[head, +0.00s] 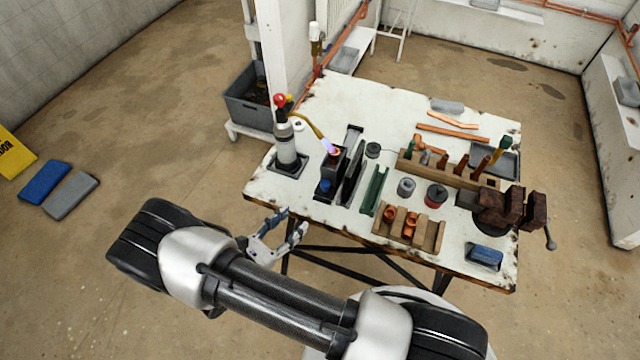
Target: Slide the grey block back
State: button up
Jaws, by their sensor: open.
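Two grey blocks are in view, and I cannot tell which one the task means. A small grey block (447,106) lies at the back of the white workbench (335,100), behind copper pieces. A flat grey block (71,196) lies on the floor at the far left, beside a blue one. My gripper (292,223) is open and empty, just off the front left edge of the workbench. It is apart from both blocks, with much of the bench between it and the small one.
A lit torch on a bottle (286,145) stands at the bench's left, its flame at a dark stand (333,170). Wooden racks (410,229), cans, a vice (510,207) and a blue block (484,256) crowd the front and right. The back left of the bench is clear.

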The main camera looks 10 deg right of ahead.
notch_tip(320, 180, down, 3)
jog(key=n+t+y, duration=0.1)
jog(key=n+t, duration=0.1)
jog(key=n, duration=0.1)
jog(key=b, duration=0.1)
send_near(323, 186)
jog(key=shift+t, duration=0.3)
jog(key=x, duration=0.9)
jog(key=shift+s+f, duration=0.1)
jog(key=shift+f, duration=0.1)
jog(key=shift+c, duration=0.4)
grip_shut()
jog(key=shift+d, duration=0.1)
